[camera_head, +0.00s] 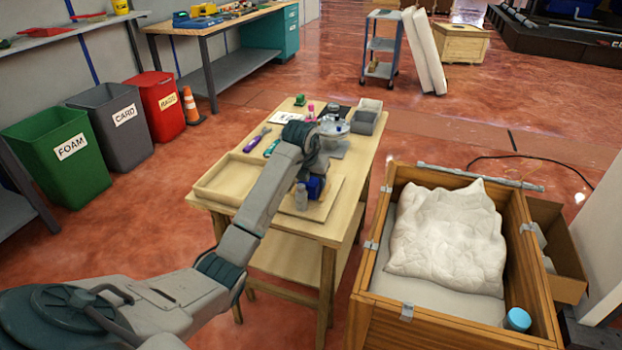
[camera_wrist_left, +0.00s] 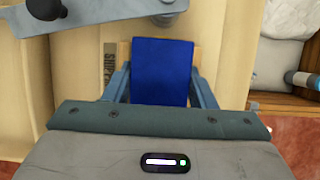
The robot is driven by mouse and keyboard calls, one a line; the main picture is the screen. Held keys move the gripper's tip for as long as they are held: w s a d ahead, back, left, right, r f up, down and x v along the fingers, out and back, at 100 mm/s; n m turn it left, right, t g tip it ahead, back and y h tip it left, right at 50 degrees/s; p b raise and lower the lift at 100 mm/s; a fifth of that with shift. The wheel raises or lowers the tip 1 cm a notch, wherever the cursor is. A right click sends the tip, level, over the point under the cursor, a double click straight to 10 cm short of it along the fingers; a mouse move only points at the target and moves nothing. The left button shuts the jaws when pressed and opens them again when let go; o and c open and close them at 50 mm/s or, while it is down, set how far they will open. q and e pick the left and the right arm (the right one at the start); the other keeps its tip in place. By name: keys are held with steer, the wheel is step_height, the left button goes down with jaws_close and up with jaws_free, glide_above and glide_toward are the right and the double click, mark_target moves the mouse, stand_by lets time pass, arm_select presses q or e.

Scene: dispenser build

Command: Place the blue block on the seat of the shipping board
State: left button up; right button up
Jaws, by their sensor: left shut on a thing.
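The blue block (camera_head: 316,187) is low over the shipping board (camera_head: 325,208) at the near end of the wooden table. My left gripper (camera_head: 315,178) is shut on it from above. In the left wrist view the blue block (camera_wrist_left: 163,70) sits between the two fingers, above a pale board (camera_wrist_left: 88,75) with partly hidden dark lettering. An orange-tan patch shows on both sides of the block there. The block hides the seat, so I cannot tell whether it touches the board. My right gripper is not in view.
A shallow wooden tray (camera_head: 208,192) lies left of the board. Tools, small bins and a grey device (camera_head: 335,150) fill the table's far part. A wooden crate (camera_head: 450,325) with white padding stands to the right.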

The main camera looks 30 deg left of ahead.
arm_select(q)
steer(key=o, duration=1.6)
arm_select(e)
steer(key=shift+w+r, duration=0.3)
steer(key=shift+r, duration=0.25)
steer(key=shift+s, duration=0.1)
arm_select(q)
steer(key=v, duration=0.2)
steer(key=shift+s+r, duration=0.1)
steer(key=shift+r, duration=0.2)
steer(key=v, duration=0.7)
steer(key=shift+s+r, duration=0.1)
steer(key=shift+p+v, duration=0.35)
steer(key=shift+v, duration=0.75)
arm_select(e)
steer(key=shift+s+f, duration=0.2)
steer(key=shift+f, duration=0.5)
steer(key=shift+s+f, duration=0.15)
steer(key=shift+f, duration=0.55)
